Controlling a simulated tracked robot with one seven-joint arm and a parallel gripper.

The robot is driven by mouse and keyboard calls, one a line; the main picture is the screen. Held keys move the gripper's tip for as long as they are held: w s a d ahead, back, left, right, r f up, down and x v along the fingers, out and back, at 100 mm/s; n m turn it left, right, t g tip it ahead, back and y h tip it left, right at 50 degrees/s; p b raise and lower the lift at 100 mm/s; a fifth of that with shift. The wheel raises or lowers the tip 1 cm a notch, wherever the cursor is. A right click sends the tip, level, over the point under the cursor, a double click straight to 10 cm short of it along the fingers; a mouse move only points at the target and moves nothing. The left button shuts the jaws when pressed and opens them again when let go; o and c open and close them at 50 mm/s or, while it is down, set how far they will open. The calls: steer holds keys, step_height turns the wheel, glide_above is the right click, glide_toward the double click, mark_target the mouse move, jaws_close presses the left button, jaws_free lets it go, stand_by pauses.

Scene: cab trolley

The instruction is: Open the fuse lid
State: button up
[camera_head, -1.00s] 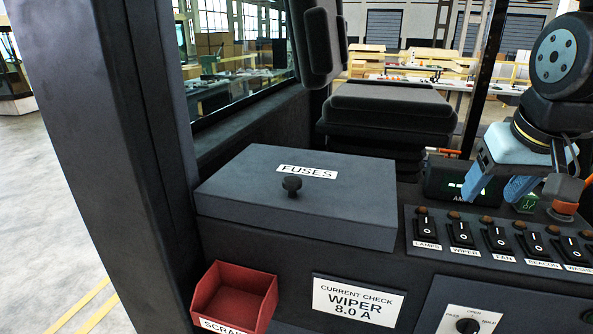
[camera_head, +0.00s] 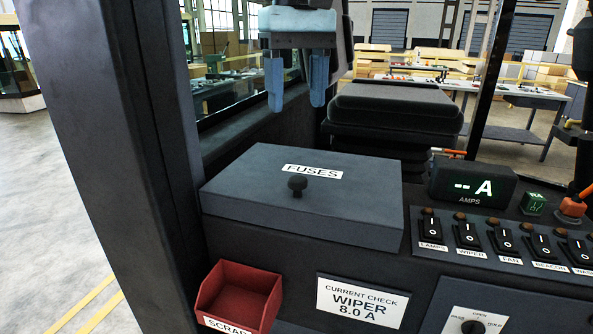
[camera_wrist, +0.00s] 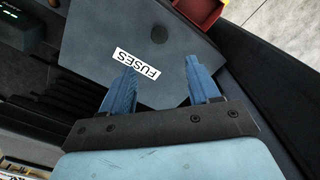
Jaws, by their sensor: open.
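The fuse lid (camera_head: 250,197) is a dark grey flat cover with a white FUSES label and a black round knob (camera_head: 297,184) on top. It lies shut on its box. My gripper (camera_head: 295,105) has blue fingers pointing down, spread apart and empty. It hangs above and behind the lid in the head view, clear of it. In the wrist view the lid (camera_wrist: 185,60) fills the middle, with the knob (camera_wrist: 159,35) beyond the open fingertips (camera_wrist: 161,68).
A red SCRAP bin (camera_head: 240,295) sits in front of the lid. A row of switches (camera_head: 500,240) and an ammeter (camera_head: 472,184) stand to the right. A padded seat (camera_head: 395,110) is behind. A dark pillar (camera_head: 120,150) stands at the left.

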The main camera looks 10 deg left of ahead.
mark_target(297, 179)
step_height(297, 179, down, 13)
steer(key=shift+f, duration=0.15)
stand_by(0.4)
jaws_close()
stand_by(0.6)
